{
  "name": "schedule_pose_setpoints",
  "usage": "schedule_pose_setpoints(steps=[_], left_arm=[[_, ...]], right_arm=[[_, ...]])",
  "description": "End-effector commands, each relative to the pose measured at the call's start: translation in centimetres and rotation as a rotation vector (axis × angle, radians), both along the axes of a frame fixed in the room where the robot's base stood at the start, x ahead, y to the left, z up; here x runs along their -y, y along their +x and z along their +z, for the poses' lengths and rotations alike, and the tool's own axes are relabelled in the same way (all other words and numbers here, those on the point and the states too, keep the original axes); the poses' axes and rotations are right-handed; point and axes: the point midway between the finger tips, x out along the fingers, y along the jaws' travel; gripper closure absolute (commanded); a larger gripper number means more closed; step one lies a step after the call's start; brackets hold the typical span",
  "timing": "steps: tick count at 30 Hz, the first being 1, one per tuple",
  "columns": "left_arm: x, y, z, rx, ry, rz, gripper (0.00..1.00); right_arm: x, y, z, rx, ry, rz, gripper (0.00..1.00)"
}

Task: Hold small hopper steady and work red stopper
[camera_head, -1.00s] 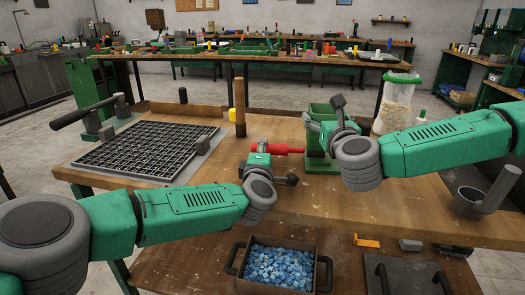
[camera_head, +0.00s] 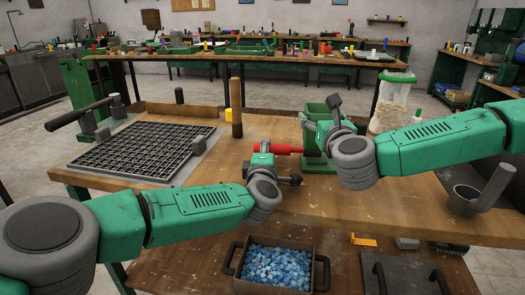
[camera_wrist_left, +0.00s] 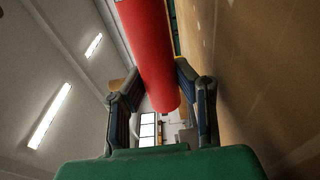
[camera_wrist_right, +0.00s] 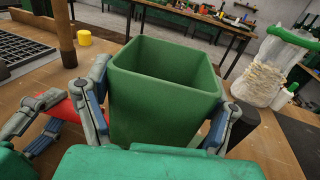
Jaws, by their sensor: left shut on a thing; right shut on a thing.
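The small green hopper (camera_head: 318,163) stands on the wooden bench in the head view. Its open top fills the middle of the right wrist view (camera_wrist_right: 165,100), and no contents show inside. My right gripper (camera_head: 314,122) is shut on the hopper, with a finger on each side of its upper walls. The red stopper (camera_head: 285,148) lies level at the hopper's left side. My left gripper (camera_head: 262,152) is shut on the stopper. In the left wrist view the red stopper (camera_wrist_left: 150,50) runs between the two fingers. The stopper's inner end at the hopper is hidden.
A black grid tray (camera_head: 140,150) lies on the left of the bench. A wooden post (camera_head: 236,108) and a yellow cylinder (camera_head: 228,114) stand behind my left gripper. A jar of pale material (camera_head: 393,105) is behind my right arm. A box of blue chips (camera_head: 277,266) sits below the front edge.

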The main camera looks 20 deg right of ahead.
Motion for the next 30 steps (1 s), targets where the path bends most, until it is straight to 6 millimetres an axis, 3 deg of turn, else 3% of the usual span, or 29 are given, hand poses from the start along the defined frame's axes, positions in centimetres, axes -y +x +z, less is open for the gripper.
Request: schedule_pose_setpoints(steps=[1, 30], left_arm=[[0.2, -0.1, 0.0, 0.0, 0.0, 0.0, 1.0], [2.8, -1.4, 0.1, -0.001, -0.006, -0.009, 1.0]], right_arm=[[0.3, -0.1, -0.8, -0.016, -0.001, -0.006, 0.65], [0.3, -0.1, -0.8, -0.016, -0.001, -0.006, 0.65]])
